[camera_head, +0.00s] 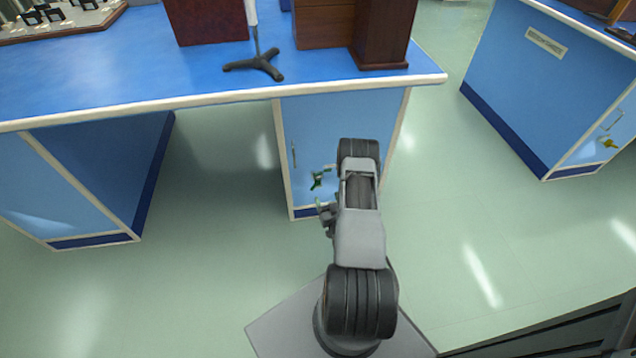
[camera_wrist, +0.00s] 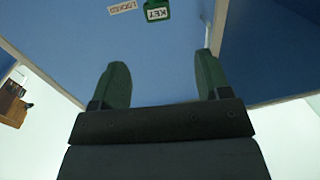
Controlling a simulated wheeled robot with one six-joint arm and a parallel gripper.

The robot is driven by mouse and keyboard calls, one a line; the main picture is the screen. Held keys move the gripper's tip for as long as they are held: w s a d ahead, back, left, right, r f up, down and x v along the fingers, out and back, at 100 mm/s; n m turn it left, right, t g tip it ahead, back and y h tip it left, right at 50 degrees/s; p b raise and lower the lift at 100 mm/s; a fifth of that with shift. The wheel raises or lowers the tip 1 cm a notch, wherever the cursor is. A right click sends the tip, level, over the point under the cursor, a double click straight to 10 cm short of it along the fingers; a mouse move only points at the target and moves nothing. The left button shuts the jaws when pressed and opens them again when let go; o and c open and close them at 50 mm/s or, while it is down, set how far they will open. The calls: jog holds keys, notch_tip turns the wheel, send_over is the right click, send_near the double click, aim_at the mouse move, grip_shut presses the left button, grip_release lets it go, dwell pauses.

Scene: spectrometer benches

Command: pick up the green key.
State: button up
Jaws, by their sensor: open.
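The green key (camera_head: 319,179) is at the light-blue cabinet door under the middle bench, near the handle side. In the wrist view the green key (camera_wrist: 157,11) shows at the top edge, partly cut off, with a white label reading KEY. My gripper (camera_wrist: 163,72) is open and empty, its two dark green fingers apart with the blue door beyond them. The key lies ahead of the fingertips, roughly in line with the gap and not between them. In the head view my gripper (camera_head: 323,206) is partly hidden by my arm, just below the key.
A LOCKED label (camera_wrist: 122,7) is beside the key. A door handle (camera_head: 294,155) is above and left of it. The blue bench top (camera_head: 130,60) overhangs, carrying a stand (camera_head: 256,65) and brown boxes. A yellow key (camera_head: 608,143) is on the right bench. Floor between benches is clear.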

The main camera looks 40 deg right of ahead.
aim_at(319, 175)
jog(key=b+x, duration=0.3)
jog(key=x, duration=1)
jog(key=shift+d, duration=0.15)
jog(key=shift+c, duration=0.3)
jog(key=c, duration=0.9)
jog(key=shift+c, duration=0.2)
